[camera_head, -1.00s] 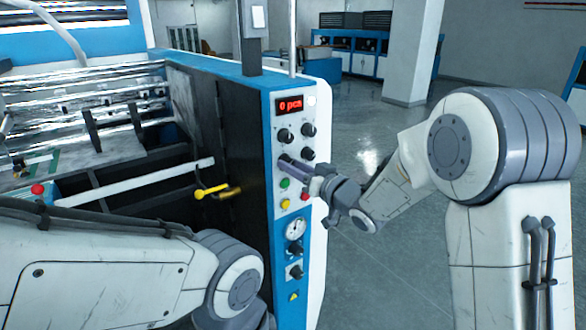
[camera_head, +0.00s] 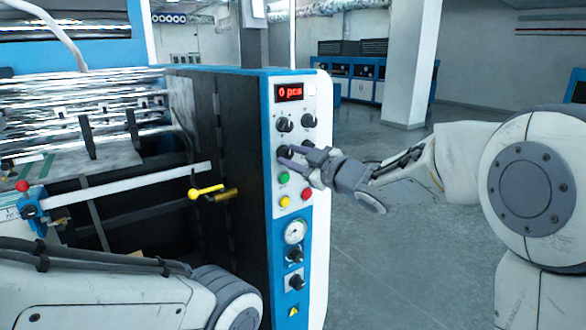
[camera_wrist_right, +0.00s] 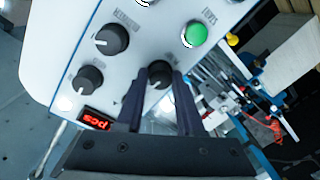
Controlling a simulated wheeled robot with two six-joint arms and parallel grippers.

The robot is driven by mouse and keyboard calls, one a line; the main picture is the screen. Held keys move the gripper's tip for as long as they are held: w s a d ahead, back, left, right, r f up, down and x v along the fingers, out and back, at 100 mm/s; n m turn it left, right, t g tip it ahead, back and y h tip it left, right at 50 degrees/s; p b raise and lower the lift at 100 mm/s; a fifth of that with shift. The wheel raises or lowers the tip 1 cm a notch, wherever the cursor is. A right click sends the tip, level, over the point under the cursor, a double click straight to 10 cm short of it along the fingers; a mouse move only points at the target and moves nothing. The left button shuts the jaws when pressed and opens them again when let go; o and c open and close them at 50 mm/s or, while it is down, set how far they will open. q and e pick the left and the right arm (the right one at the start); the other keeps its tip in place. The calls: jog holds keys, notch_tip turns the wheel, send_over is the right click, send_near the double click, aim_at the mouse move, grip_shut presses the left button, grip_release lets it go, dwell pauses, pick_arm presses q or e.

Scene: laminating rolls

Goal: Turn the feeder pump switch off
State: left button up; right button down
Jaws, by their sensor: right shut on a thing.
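A control panel (camera_head: 318,95) on the machine's end face carries several black knobs and coloured buttons. My right gripper (camera_head: 288,157) reaches in from the right. Its fingers are shut on the lower-left black knob (camera_head: 284,151), above the green button (camera_head: 284,178). In the right wrist view this knob (camera_wrist_right: 159,73) sits between the two dark fingertips, and the green button (camera_wrist_right: 196,34) is beyond it. My left gripper is out of view; only part of the left arm shows.
Close by are other knobs (camera_head: 284,125), a red display (camera_head: 289,92), a yellow button (camera_head: 285,201), a red button (camera_head: 306,195) and a gauge (camera_head: 295,231). A yellow handle (camera_head: 207,190) sticks out on the machine's side. The floor right of the panel is clear.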

jog(key=shift+n+b, duration=0.7)
jog(key=shift+n, duration=0.3)
jog(key=c, duration=0.5)
grip_release()
jog(key=shift+c, duration=0.2)
jog(key=b+v, duration=0.1)
jog(key=v, duration=0.9)
jog(key=shift+s+d+b, duration=0.15)
jog(key=shift+s+b, duration=0.05)
jog(key=shift+b, duration=0.1)
